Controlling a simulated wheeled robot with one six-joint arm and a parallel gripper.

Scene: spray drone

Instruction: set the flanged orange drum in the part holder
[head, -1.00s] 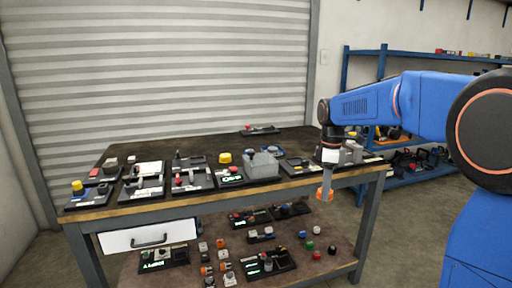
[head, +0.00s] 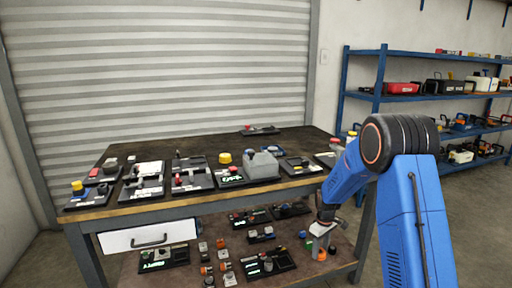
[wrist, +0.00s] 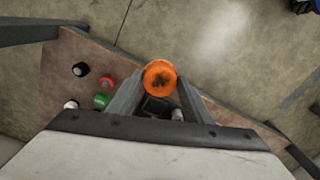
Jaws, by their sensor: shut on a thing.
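My gripper (wrist: 160,84) is shut on the flanged orange drum (wrist: 160,77), whose round orange end with a dark centre faces up between the fingertips in the wrist view. In the head view, my gripper (head: 320,245) is low at the right end of the lower shelf, below the tabletop. The drum is mostly hidden there. I cannot tell which fixture is the part holder; a dark piece (wrist: 155,107) behind the drum is partly hidden by the fingers.
The brown lower shelf (wrist: 60,85) holds small black (wrist: 80,69), red (wrist: 107,82), green (wrist: 101,101) and white (wrist: 71,104) parts left of the drum. Table legs and frame bars are close by. Blue shelving (head: 380,75) stands at right.

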